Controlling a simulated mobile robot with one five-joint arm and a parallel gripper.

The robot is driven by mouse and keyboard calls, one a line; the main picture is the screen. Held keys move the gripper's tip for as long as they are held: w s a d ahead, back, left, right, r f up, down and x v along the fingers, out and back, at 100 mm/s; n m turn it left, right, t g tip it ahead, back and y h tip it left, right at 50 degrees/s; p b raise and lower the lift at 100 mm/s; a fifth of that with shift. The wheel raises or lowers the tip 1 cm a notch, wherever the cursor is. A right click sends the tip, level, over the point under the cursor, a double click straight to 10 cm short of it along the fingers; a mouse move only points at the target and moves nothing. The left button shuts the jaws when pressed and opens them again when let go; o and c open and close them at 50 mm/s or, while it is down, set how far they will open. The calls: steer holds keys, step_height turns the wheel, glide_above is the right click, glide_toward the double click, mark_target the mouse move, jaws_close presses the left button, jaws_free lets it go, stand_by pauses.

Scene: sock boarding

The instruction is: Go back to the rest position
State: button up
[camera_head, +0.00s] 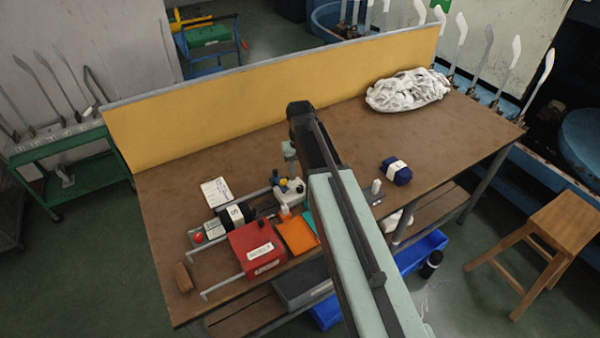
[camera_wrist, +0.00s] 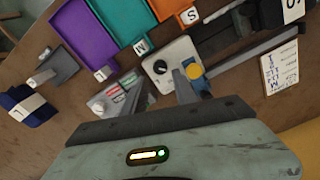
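My arm reaches over the brown workbench (camera_head: 330,150) from the front. My gripper (camera_head: 290,155) hangs down near the cream control box (camera_head: 290,190), partly hidden by my arm in the head view. In the wrist view my gripper (camera_wrist: 158,92) shows two fingers apart with nothing between them. The control box (camera_wrist: 165,58), with a black knob and a yellow button, lies just beyond the fingers. A navy sock bundle with a white band (camera_head: 396,170) lies on the bench right of my arm. A dark bundle marked S (camera_head: 234,214) lies to the left.
A red box (camera_head: 257,247) and orange tray (camera_head: 297,236) sit at the front; purple (camera_wrist: 85,32) and teal (camera_wrist: 122,18) trays show too. A yellow panel (camera_head: 250,90) bounds the back. The bench's left rear is clear.

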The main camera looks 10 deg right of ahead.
steer(key=shift+r, duration=0.8)
steer(key=shift+f, duration=0.15)
steer(key=shift+s, duration=0.2)
steer(key=s, duration=1.4)
